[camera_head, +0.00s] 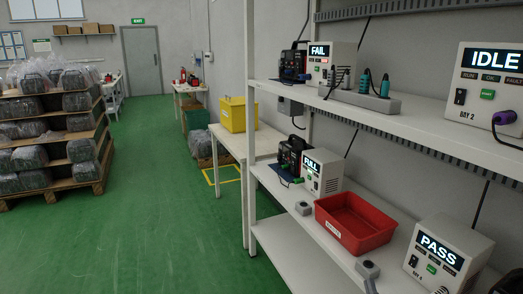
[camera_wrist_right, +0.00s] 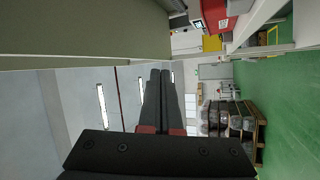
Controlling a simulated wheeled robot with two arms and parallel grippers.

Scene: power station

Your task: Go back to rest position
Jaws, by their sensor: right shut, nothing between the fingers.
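My right gripper shows in the wrist view (camera_wrist_right: 160,74), its two dark fingers pressed together with nothing between them. In the head view only a dark piece of it (camera_head: 508,283) enters at the bottom right corner, beside the tester reading PASS (camera_head: 447,257). The fingertips are not clear there. My left gripper is out of view.
A white shelf rack (camera_head: 420,127) stands close on the right. It carries testers reading FAIL (camera_head: 331,64), IDLE (camera_head: 490,85) and FULL (camera_head: 322,172), and a red bin (camera_head: 354,222). A loaded pallet rack (camera_head: 50,140) stands left. The green floor (camera_head: 150,220) between is clear.

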